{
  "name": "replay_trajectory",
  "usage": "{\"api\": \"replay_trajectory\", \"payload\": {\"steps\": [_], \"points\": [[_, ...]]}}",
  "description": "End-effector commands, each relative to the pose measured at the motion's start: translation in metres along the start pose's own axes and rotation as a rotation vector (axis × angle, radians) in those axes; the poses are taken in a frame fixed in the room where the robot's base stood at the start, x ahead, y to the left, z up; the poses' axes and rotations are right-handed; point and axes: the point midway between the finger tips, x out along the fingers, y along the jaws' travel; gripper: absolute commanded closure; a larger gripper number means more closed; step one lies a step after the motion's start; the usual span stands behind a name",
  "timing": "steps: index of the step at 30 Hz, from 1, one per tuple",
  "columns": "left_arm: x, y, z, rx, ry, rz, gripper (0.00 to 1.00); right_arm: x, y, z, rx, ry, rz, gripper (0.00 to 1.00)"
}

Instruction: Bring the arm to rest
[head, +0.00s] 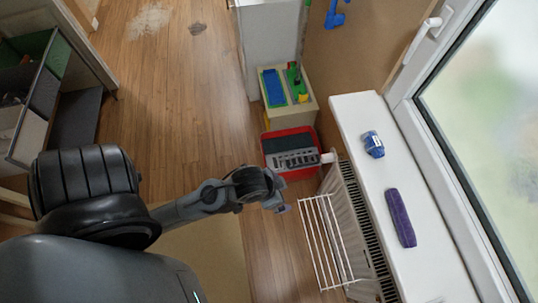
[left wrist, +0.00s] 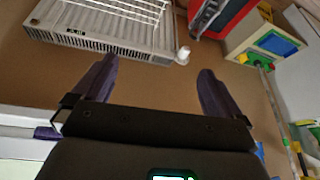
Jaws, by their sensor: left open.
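My left arm reaches in from the left in the head view. Its gripper (head: 284,208) is over the floor beside the white wire rack (head: 325,240), and I cannot tell the exact height. In the left wrist view the two dark fingers of the left gripper (left wrist: 157,72) are wide apart with nothing between them. My right gripper is not in view.
A white windowsill (head: 365,185) holds a rolled purple towel (head: 400,217) and a blue bundle (head: 373,144). A radiator (head: 350,190) is below it. A red crate (head: 312,165) and a toy-topped box (head: 300,112) stand ahead. Wooden floor (head: 170,100) is clear left of them.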

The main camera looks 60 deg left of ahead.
Motion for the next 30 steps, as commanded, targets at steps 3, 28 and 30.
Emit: {"api": "replay_trajectory", "payload": {"steps": [3, 28, 30], "points": [[-0.01, 0.008, 0.025, -0.008, -0.086, 0.023, 0.0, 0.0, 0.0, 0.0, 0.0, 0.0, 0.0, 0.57], [-0.089, 0.004, -0.003, -0.008, -0.11, 0.029, 0.0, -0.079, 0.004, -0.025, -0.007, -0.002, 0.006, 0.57], [-0.106, 0.003, -0.011, -0.008, -0.11, 0.029, 0.0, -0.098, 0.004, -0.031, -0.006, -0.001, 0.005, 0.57]]}}
